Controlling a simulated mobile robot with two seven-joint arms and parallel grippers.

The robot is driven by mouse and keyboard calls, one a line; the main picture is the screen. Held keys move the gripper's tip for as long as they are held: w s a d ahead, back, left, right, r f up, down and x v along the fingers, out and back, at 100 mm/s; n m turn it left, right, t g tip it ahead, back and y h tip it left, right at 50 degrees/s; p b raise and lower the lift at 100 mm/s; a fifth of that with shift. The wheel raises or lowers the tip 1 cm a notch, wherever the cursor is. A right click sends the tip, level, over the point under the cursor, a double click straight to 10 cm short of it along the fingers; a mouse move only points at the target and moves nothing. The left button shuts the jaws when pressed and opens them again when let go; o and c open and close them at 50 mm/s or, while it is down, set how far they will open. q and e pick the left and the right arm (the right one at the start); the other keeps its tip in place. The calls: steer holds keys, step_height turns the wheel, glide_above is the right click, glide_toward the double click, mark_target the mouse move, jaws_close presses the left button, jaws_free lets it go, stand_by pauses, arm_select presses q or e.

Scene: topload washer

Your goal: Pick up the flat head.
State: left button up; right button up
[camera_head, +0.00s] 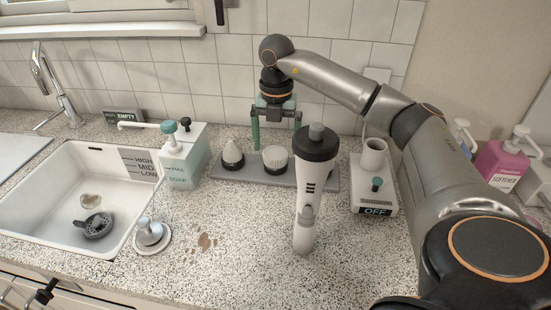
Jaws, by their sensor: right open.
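A grey tray (235,174) on the counter holds scrubber heads. A pointed, cone-like head (232,154) stands at its left. A wider, flatter round head with pale bristles (275,160), which looks like the flat head, stands in the middle. My right gripper (276,137) points down above the tray, open and empty, its green fingers spread to either side of the middle head in the picture. Whether they reach its height is unclear. A white upright scrubber handle (306,205) with a dark top hides the tray's right part. My left gripper is out of view.
A soap dispenser (185,160) stands left of the tray, beside the sink (65,215) with a dark drain strainer (96,226). A white device reading OFF (375,195) stands right. A pink softener bottle (499,165) is far right. Brown stains (205,241) mark the open front counter.

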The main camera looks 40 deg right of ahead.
mark_target(275, 153)
steer(key=shift+f, duration=2)
steer(key=shift+w, duration=0.1)
steer(key=c, duration=1.3)
